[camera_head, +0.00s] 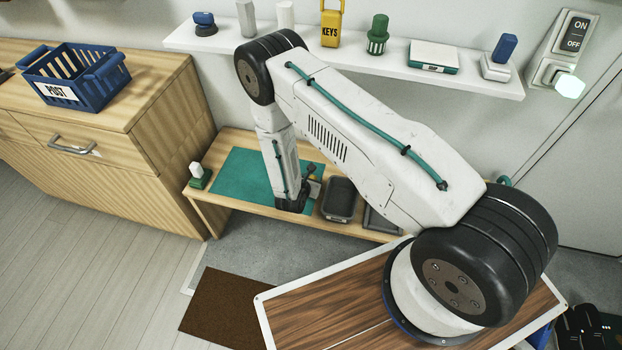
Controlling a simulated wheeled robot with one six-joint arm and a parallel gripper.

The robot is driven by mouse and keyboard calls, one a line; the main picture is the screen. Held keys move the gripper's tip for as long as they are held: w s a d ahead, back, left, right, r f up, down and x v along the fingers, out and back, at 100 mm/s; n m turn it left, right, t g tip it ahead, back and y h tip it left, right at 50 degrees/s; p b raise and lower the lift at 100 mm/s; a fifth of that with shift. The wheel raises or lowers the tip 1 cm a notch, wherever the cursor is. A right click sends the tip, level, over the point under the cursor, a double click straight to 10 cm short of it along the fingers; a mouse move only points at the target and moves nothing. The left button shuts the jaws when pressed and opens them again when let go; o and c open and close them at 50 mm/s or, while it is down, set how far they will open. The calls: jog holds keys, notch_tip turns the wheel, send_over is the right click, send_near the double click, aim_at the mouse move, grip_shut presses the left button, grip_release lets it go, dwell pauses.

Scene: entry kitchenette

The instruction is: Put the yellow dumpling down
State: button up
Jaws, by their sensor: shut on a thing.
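My gripper (302,192) is low over the bench, at the right edge of the teal mat (236,178). I cannot tell whether the dumpling touches the bench.
A grey tray (339,199) stands on the bench (219,207) just right of my gripper; another tray (380,222) is partly behind my arm. A green-based white object (197,176) stands at the bench's left end. Above runs a loaded wall shelf (400,72).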

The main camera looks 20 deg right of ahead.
jog(key=o, duration=1.3)
jog(key=shift+c, duration=0.2)
